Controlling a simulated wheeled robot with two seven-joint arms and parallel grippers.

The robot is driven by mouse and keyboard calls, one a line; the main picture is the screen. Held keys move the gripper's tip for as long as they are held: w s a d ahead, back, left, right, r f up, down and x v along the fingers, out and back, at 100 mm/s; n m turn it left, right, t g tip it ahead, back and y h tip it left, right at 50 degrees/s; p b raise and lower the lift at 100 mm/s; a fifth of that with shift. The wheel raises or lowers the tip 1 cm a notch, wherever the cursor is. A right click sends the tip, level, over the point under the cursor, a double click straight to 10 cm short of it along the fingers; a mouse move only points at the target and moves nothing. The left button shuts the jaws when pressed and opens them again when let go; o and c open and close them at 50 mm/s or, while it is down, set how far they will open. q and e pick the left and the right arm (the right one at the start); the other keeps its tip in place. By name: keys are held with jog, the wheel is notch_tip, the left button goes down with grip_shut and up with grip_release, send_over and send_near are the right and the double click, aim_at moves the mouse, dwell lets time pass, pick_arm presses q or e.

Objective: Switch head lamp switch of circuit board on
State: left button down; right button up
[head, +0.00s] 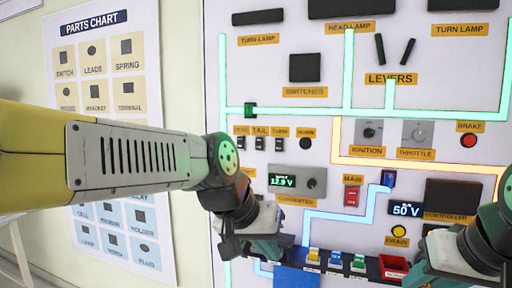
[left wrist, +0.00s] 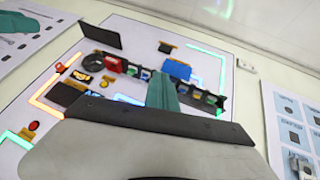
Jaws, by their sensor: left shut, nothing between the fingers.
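The circuit board (head: 300,215) is an upright white panel with glowing lines. Its head lamp switch (head: 242,143) is a small dark switch under the HEAD label, left of the TAIL and TURN switches, right beside my left wrist joint. My left gripper (head: 266,248) is below and right of that switch, near the lower part of the board, apart from it in the picture. Its fingers are shut and empty, also seen in the left wrist view (left wrist: 162,92). My right gripper (head: 432,268) is at the bottom right; its fingertips are not clear.
A converter reading 12.9 V (head: 283,181), a red main switch (head: 351,196) and a 50 V display (head: 406,209) are on the board. A dark rail (head: 350,268) with coloured parts runs along the bottom. A parts chart (head: 105,75) hangs on the left.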

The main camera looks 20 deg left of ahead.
aim_at(240, 147)
pick_arm(q)
jog(key=w+a+r+n+t+h, duration=0.15)
jog(key=w+r+n, duration=0.3)
jog(key=w, duration=0.45)
jog(key=w+a+r+n+t+h, duration=0.1)
jog(key=w+r+n+t+h, duration=0.15)
jog(key=w+r, duration=0.4)
jog(key=w+a+r+n+t+y, duration=0.1)
jog(key=w+a+n+t+y, duration=0.2)
jog(key=a, duration=0.8)
jog(key=w+a+r+n+t+y, duration=0.1)
jog(key=w+a+n+y, duration=0.3)
jog(key=w+a+n, duration=0.4)
jog(key=w+a+t, duration=0.1)
jog(key=w+a, duration=0.3)
jog(key=shift+a+t, duration=0.15)
jog(key=shift+t, duration=0.25)
jog(key=w, duration=0.4)
jog(key=w+f, duration=0.1)
jog(key=w, duration=0.4)
jog(key=w+f, duration=0.1)
jog(key=w, duration=0.3)
jog(key=shift+w+f, duration=0.15)
jog(key=shift+w, duration=0.2)
